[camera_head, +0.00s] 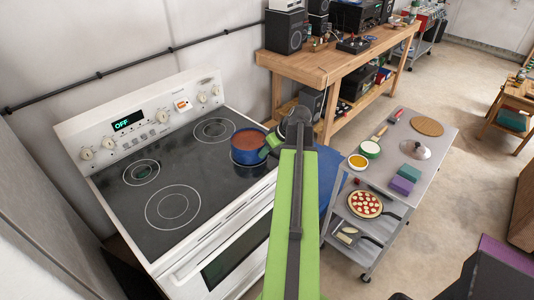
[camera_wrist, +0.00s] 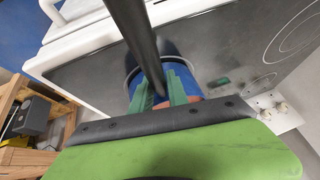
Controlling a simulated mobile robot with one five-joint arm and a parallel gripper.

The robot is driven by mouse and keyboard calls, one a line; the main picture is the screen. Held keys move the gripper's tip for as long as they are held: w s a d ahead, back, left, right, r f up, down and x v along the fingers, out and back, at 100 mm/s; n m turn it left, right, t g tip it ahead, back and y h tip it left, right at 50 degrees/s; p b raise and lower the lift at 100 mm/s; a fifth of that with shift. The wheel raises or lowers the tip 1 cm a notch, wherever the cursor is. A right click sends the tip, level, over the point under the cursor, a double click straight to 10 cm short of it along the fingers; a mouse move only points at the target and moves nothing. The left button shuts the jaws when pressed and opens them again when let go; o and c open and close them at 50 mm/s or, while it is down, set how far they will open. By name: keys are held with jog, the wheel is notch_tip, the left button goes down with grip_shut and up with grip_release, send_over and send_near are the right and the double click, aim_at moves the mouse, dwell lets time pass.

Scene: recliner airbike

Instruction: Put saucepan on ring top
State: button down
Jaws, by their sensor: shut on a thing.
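The saucepan (camera_head: 249,140) is blue with reddish-brown contents. It is at the right end of the black stove top (camera_head: 185,165), over the front right area. I cannot tell whether it rests there or hangs just above. My gripper (camera_head: 268,148) is shut on the saucepan at its right side. In the wrist view the green fingers (camera_wrist: 160,85) straddle a dark bar in front of the blue saucepan (camera_wrist: 131,64). Ring marks show at front left (camera_head: 173,207), back left (camera_head: 141,172) and back right (camera_head: 214,130). The ring under the saucepan is mostly hidden.
The white stove's back panel (camera_head: 150,115) has knobs and a display reading OFF. A metal cart (camera_head: 430,155) at right holds a lid (camera_head: 414,150), a yellow-filled bowl (camera_head: 358,162), coloured blocks and a pizza pan (camera_head: 365,204). A wooden bench (camera_head: 310,65) stands behind. The left stove top is clear.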

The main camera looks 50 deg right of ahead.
jog(key=c, duration=1.3)
grip_release()
jog(key=shift+r, duration=0.1)
jog(key=p+v, duration=1)
jog(key=v, duration=0.2)
